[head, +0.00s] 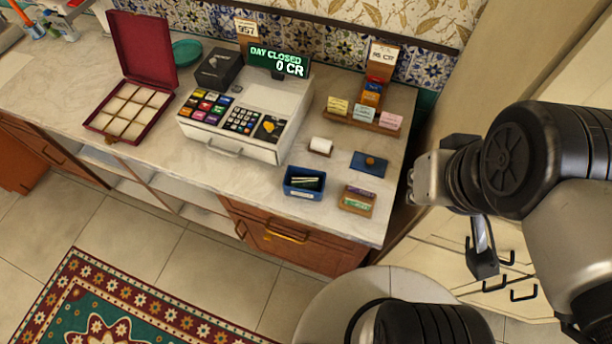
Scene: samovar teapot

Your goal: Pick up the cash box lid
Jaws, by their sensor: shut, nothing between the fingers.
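The open blue cash box (304,182) stands to the lower left of the lid, with dark and pale items inside. My gripper (413,182) is to the right of the lid, just past the counter's right edge, and apart from it. It is shut and empty. My wrist is seen partly from behind, so the fingertips show only in small part.
A small wooden holder with cards (357,201) stands just below the lid. A white roll (321,145) is left of it, and a wooden card rack (364,119) is behind. The cash register (246,115) stands further left. A small strip of bare counter surrounds the lid.

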